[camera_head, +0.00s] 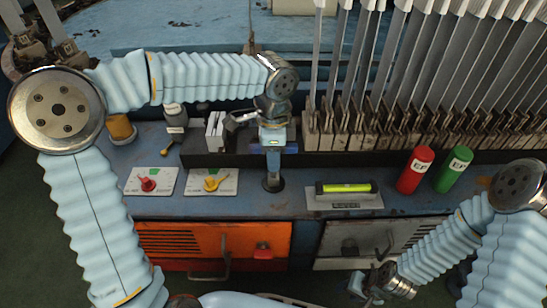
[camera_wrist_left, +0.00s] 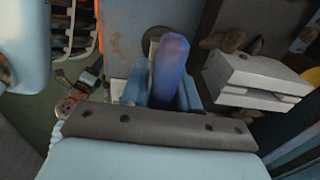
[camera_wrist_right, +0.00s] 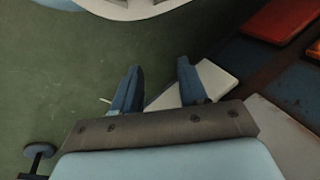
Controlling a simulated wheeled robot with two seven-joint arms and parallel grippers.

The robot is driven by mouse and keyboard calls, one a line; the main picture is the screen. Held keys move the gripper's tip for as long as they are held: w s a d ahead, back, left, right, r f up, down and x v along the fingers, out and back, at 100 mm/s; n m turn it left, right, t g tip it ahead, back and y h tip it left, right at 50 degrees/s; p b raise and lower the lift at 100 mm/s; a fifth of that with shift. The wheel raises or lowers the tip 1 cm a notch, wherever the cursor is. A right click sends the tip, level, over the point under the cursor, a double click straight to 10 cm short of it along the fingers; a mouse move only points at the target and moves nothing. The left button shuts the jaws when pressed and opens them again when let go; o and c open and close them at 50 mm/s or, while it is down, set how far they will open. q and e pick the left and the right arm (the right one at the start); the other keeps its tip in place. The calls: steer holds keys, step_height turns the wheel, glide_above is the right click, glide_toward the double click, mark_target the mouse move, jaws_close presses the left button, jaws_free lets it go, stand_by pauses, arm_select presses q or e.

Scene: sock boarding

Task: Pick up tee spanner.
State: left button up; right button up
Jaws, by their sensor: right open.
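The tee spanner has a blue crossbar handle (camera_head: 290,149) and an upright shaft. Its foot stands in a round dark base (camera_head: 273,183) on the bench. My left gripper (camera_head: 272,137) is at the handle from above. In the left wrist view the blue-purple handle (camera_wrist_left: 170,65) lies between the two fingers; whether they press on it I cannot tell. My right gripper (camera_head: 374,284) is open and empty, low in front of the grey drawer. In the right wrist view its fingers (camera_wrist_right: 160,82) are apart over the green floor.
Red (camera_head: 415,170) and green (camera_head: 453,169) cylinders stand at the right of the bench. A level (camera_head: 345,188) lies on a grey plate. Red-knob (camera_head: 150,182) and yellow-knob (camera_head: 211,183) plates sit at the left. A white block (camera_head: 214,132) and a lever rack (camera_head: 400,130) stand behind.

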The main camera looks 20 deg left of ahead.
arm_select(q)
jaws_close()
steer(key=shift+r, duration=0.15)
